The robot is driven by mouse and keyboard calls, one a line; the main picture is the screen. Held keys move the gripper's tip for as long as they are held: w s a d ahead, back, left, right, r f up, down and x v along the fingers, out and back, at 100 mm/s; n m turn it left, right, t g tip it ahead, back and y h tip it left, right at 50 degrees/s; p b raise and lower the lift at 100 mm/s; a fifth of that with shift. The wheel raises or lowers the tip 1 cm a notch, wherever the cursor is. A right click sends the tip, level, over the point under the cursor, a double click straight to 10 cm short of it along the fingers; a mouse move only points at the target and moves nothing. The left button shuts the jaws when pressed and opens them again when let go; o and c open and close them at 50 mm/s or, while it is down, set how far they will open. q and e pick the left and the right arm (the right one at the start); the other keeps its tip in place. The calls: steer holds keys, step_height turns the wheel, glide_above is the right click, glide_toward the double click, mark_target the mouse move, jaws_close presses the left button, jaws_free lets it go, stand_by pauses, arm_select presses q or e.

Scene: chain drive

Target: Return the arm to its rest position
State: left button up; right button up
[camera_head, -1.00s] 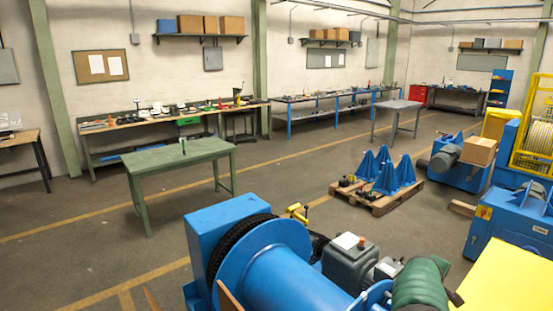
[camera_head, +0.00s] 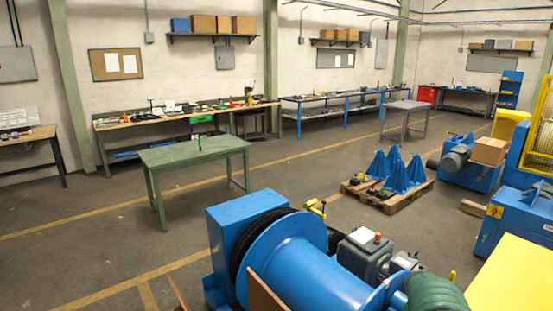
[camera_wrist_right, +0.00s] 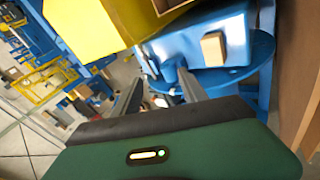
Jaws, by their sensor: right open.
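My right gripper (camera_wrist_right: 160,82) shows in the right wrist view with its two grey fingers apart and nothing between them. Beyond the fingers are blue machine parts. In the head view, a green rounded part of what looks like my right arm (camera_head: 436,294) is at the bottom edge, right of the big blue drum (camera_head: 292,262). The drum has a black chain (camera_head: 250,240) around its left end. A grey gearbox (camera_head: 364,252) stands behind the drum's right side. My left gripper is not in view.
A green table (camera_head: 195,152) stands left of centre. A pallet (camera_head: 385,200) with blue stands is right of centre. A yellow panel (camera_head: 515,280) fills the lower right corner. Workbenches line the back wall. The floor at the left is open.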

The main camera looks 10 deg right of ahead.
steer(key=s+a+f+m+g+y, duration=0.1)
steer(key=s+a+f+y, duration=0.1)
steer(key=s+a, duration=0.7)
steer(key=s+a+f+m+y, duration=0.15)
steer(key=s+a, duration=0.35)
steer(key=a, duration=0.8)
steer(key=s+a+f+m+g+y, duration=0.1)
steer(key=s+a+f+y, duration=0.15)
steer(key=s+a, duration=0.6)
arm_select(q)
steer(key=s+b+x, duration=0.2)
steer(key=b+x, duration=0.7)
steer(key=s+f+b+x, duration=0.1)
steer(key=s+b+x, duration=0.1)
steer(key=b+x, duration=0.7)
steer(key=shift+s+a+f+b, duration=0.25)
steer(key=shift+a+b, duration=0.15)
steer(key=shift+b, duration=0.1)
arm_select(e)
steer(key=s+a+x, duration=0.2)
steer(key=x, duration=1.6)
steer(key=shift+s+f, duration=0.2)
steer(key=shift+f, duration=0.15)
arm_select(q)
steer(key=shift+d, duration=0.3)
arm_select(e)
steer(key=shift+d+f, duration=0.1)
steer(key=shift+d, duration=0.2)
